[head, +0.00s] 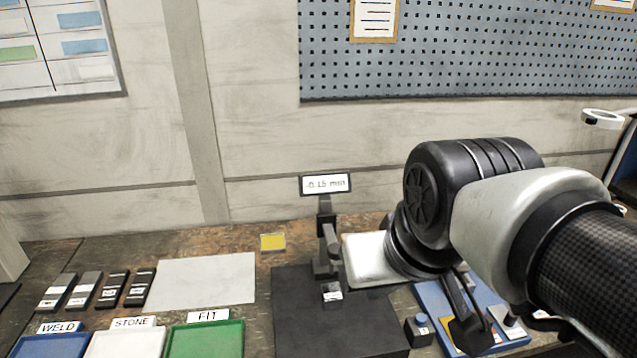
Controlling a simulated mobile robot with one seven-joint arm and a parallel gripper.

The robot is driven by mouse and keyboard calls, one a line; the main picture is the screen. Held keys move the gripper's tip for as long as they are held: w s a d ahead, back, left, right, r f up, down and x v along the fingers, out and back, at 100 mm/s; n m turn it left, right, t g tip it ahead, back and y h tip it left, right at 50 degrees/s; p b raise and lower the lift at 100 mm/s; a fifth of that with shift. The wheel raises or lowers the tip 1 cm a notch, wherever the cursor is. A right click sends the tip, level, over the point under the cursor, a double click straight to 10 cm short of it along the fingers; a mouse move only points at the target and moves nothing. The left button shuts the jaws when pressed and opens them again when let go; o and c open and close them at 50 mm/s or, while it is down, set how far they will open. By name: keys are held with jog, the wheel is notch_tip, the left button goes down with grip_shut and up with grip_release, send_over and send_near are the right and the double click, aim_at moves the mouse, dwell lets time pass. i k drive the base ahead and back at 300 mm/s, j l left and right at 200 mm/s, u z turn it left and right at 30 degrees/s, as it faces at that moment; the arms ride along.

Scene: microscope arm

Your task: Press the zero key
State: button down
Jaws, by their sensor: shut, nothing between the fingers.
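A gauge display (326,185) reads what looks like "-0.15 mm" on top of a dark upright stand (327,240). The stand rises from a black base plate (300,330). A small dark box with a round blue button (420,321) stands just right of the plate; it may be the zero key, but I see no readable label on it. My gripper (472,335) is shut and empty, pointing down over the blue tray at the right. It is right of the blue button and apart from it in the picture. My wrist and arm hide part of the bench there.
Blue, white and green trays marked WELD (58,327), STONE (131,322) and FIT (207,316) line the front left. Several dark blocks (97,290) and a pale sheet (205,279) lie behind. A blue tray (431,298) holds small parts (508,322).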

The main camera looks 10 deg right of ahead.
aim_at(420, 320)
jog(key=z, duration=0.8)
jog(key=l+u, duration=0.4)
